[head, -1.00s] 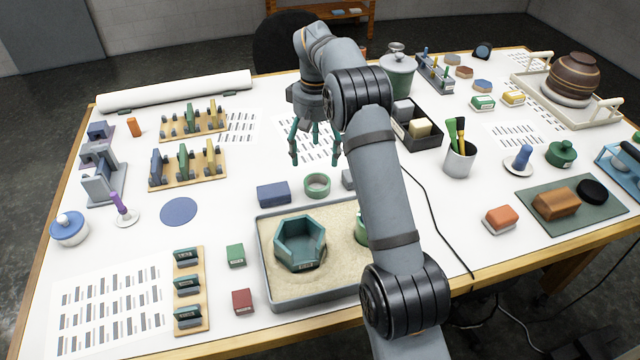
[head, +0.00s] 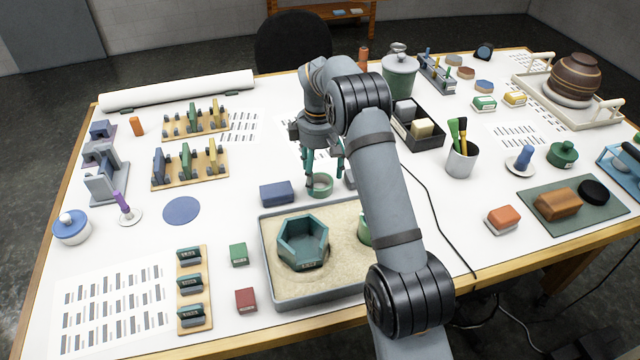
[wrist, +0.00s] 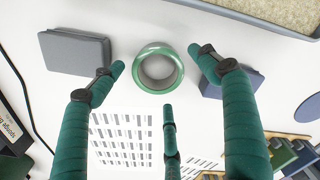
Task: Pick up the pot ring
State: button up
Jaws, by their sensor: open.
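The pot ring is a small pale green ring (head: 320,192) lying flat on the white table, just behind the sand tray. My gripper (head: 325,180) is low over it with green fingers pointing down. In the wrist view the ring (wrist: 138,76) lies between the left and right fingertips of my gripper (wrist: 156,60), with a gap on each side. A third finger shows below the ring. The fingers are spread and hold nothing. Whether the tips touch the table cannot be told.
A blue block (head: 276,194) lies close left of the ring. A grey block (wrist: 75,52) lies on its other side, partly hidden by my arm in the head view. The sand tray (head: 262,240) with a hexagonal teal pot (head: 302,242) stands in front.

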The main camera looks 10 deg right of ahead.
jog(key=shift+f, duration=1.45)
jog(key=shift+c, duration=1.4)
jog(key=c, duration=1)
jog(key=shift+r, duration=0.1)
